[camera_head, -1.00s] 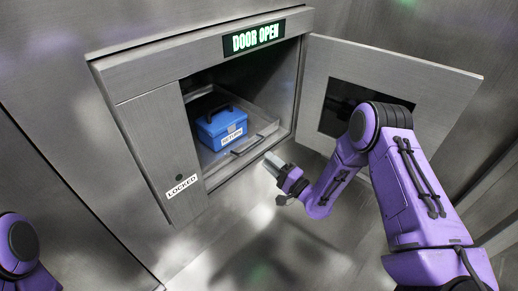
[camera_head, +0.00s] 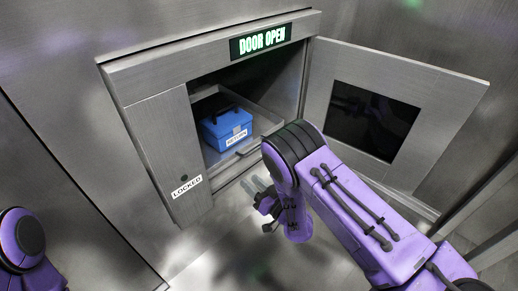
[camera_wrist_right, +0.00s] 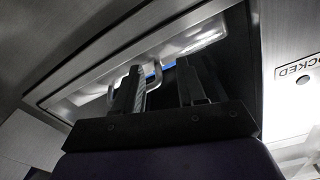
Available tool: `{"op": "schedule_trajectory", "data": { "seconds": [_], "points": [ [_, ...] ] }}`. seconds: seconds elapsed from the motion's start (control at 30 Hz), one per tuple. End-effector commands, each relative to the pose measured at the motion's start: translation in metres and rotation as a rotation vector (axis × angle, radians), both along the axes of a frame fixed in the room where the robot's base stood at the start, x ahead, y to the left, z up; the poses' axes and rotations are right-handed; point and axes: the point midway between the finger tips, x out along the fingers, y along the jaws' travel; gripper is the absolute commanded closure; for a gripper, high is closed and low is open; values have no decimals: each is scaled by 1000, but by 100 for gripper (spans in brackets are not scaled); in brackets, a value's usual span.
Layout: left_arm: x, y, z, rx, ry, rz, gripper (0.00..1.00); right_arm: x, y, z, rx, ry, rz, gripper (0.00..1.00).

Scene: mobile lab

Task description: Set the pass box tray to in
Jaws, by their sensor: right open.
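The pass box tray (camera_head: 225,168) is a grey metal tray in the open pass box, carrying a blue case (camera_head: 226,127) labelled RETURN. Its front handle is partly hidden by my right arm in the head view. My right gripper (camera_head: 258,186) is open just in front of and below the tray front. In the right wrist view, my right gripper's fingers (camera_wrist_right: 160,86) stand apart, and the pale curved tray handle (camera_wrist_right: 153,72) shows behind and beside the left finger. I cannot tell whether it lies between the fingers. My left gripper is out of view.
The pass box door (camera_head: 430,90) stands swung open to the right, with a dark window. A green DOOR OPEN sign (camera_head: 262,40) is above the opening. A panel labelled LOCKED (camera_head: 186,186) is left of it. The floor in front is clear.

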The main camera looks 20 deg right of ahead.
Motion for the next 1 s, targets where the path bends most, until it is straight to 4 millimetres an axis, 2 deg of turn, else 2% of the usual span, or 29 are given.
{"op": "schedule_trajectory", "data": {
  "seconds": [0.07,0.2,0.3,0.4,0.5,0.67,1.0],
  "points": [
    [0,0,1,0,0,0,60,-1,-1,4,-319,-124,-69,60],
    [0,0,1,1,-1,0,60,-1,-19,17,-917,-313,-245,60],
    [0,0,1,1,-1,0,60,-2,-41,26,-1298,-374,-373,60],
    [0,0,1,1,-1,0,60,-3,-53,31,-1576,-394,-446,60],
    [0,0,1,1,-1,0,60,-3,-55,32,-1732,-411,-457,60],
    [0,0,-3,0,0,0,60,9,-56,33,-1792,-417,-461,60],
    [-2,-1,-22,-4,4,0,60,80,-57,45,-1788,-418,-460,60]
  ]
}}
